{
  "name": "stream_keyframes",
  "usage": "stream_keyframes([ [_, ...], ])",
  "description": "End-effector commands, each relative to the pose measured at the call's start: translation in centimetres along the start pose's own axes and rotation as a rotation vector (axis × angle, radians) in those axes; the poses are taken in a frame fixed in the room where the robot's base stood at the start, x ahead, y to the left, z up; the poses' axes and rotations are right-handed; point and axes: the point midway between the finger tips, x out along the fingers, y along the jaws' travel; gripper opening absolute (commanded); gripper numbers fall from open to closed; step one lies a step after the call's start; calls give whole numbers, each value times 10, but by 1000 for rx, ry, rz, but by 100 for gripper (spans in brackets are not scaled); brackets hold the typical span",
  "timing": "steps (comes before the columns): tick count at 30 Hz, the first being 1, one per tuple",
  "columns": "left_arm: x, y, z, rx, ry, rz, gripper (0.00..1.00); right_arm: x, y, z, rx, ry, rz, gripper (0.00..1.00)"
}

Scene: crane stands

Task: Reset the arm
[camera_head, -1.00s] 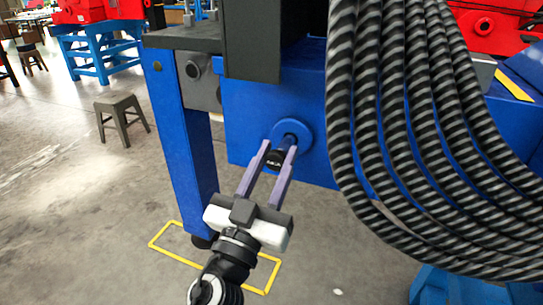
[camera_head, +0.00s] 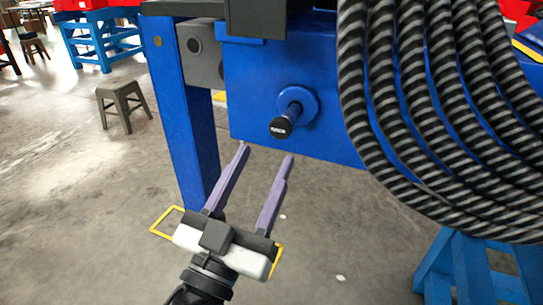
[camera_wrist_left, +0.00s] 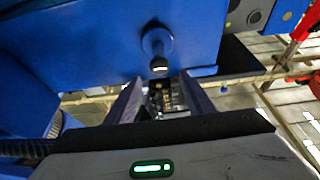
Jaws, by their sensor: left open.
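My left gripper (camera_head: 266,158) is open and empty, its two long purple-grey fingers spread apart and pointing up toward the blue machine. A black-capped knob (camera_head: 284,124) on a blue round flange sticks out of the machine's blue side panel (camera_head: 250,80). The gripper is below and in front of the knob, and the two are apart. In the left wrist view the knob (camera_wrist_left: 158,50) shows above the space between the fingers (camera_wrist_left: 160,92). My right gripper is not in view.
A thick bundle of black-and-grey striped hoses (camera_head: 430,120) hangs close on the right. A blue leg (camera_head: 183,130) stands left of the gripper. A grey stool (camera_head: 122,104) is on the open floor at left. A blue stand (camera_head: 470,270) is at lower right.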

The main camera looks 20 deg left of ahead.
Motion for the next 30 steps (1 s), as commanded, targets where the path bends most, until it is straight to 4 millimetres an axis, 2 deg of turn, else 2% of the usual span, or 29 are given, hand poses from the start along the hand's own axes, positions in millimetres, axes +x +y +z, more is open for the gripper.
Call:
stream_keyframes([
  [1,-10,0,5,-2,-2,-1,48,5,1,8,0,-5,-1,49],
  [6,-20,0,1,-1,0,-1,48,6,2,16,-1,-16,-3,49],
  [20,-21,0,0,0,0,0,48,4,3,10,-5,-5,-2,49],
  [23,-22,-8,5,1,-21,-27,48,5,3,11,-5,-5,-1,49],
  [26,-28,-35,26,5,-107,-118,48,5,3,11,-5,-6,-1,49],
  [29,-48,-74,70,18,-292,-251,48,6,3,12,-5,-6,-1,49],
  [30,-61,-89,91,25,-394,-299,48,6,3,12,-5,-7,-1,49],
])
